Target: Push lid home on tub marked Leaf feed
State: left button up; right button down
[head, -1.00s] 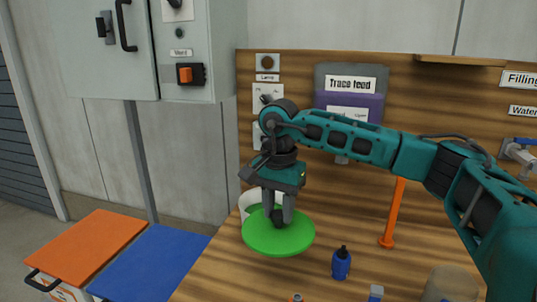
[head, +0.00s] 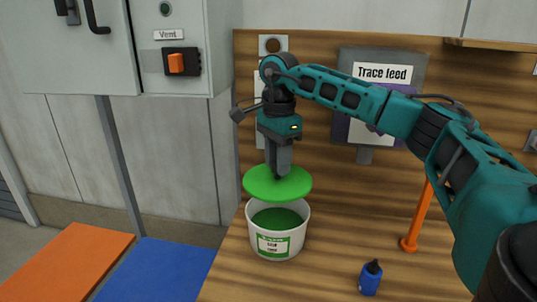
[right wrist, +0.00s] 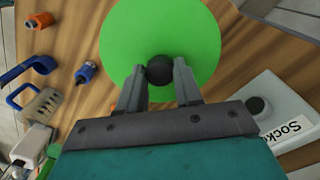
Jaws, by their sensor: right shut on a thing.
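The green lid (head: 278,184) is a flat disc with a dark round knob (right wrist: 160,69) at its middle. My right gripper (head: 278,172) is shut on the knob and holds the lid above the white tub. The white tub (head: 290,243) stands upright on the wooden bench, with a green-edged label too small to read fully and green contents inside. A gap shows between the lid and the tub's rim. In the right wrist view the lid (right wrist: 205,40) hides the tub. My left gripper is not in view.
A wooden back panel with a Trace feed sign (head: 385,73) rises behind.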

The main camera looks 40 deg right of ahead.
aim_at(278, 179)
jog(key=shift+s+f, duration=0.15)
jog(key=shift+f, duration=0.25)
jog(key=shift+f+b, duration=0.3)
jog(key=shift+b, duration=0.1)
jog(key=shift+f+b, duration=1.05)
jog(key=shift+f, duration=0.15)
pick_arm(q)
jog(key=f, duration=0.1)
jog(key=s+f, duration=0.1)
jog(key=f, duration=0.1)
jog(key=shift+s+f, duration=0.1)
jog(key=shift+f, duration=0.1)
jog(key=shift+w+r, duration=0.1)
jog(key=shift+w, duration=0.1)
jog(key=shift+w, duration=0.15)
pick_arm(e)
jog(key=shift+f, duration=0.15)
jog(key=shift+f, duration=0.35)
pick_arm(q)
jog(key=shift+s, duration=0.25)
